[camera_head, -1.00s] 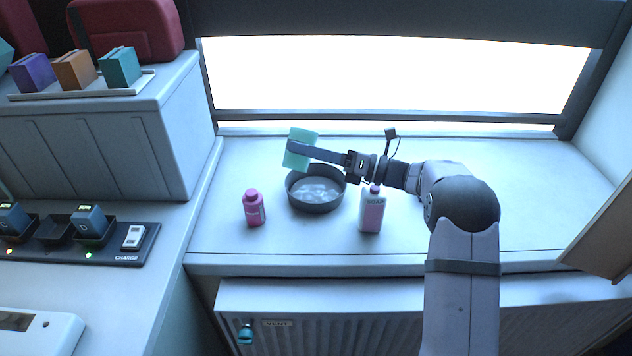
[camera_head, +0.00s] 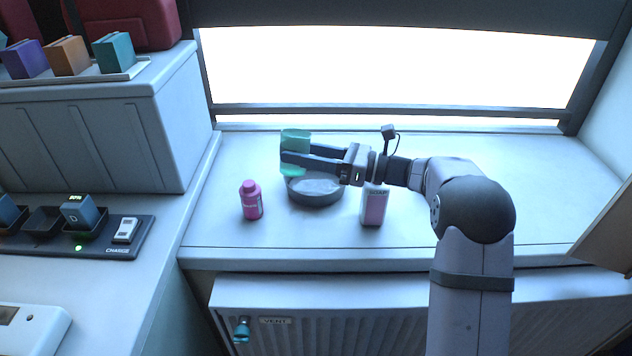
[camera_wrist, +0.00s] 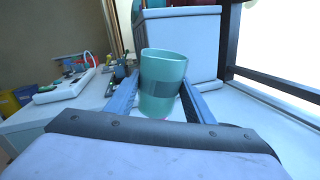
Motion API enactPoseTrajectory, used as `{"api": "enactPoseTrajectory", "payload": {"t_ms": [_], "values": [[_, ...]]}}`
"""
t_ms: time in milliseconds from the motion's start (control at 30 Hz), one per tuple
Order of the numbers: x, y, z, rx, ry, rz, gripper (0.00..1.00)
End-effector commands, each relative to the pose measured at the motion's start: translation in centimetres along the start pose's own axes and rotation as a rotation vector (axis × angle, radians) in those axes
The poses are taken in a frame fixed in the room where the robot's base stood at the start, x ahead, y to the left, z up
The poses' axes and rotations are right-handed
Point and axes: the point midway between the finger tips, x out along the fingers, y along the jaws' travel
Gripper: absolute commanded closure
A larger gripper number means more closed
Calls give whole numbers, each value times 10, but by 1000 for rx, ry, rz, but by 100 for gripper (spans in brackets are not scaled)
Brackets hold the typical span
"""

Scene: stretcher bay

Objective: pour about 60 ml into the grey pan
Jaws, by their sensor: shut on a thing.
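My gripper (camera_head: 298,158) is shut on a green translucent cup (camera_head: 295,138), one finger on each side. The cup is held above the back left rim of the grey pan (camera_head: 316,199), close to upright. In the wrist view the cup (camera_wrist: 162,95) stands between my fingers with a grey band across its middle; its inside is not clear enough to tell a liquid level. The pan sits on the white counter with a pale, shiny area inside. No stream shows between cup and pan.
A pink bottle (camera_head: 251,200) stands left of the pan, and a pink-and-white soap bottle (camera_head: 373,206) stands right of it, below my wrist. The counter (camera_head: 500,220) is clear on the right. A charger strip (camera_head: 85,246) lies at the left.

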Motion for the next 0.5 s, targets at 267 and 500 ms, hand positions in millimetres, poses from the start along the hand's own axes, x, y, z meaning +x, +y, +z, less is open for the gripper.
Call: {"api": "enactPoseTrajectory", "payload": {"t_ms": [267,500], "values": [[1,6,-17,-165,24,1,78],[1,10,-18,-257,39,1,78]]}}
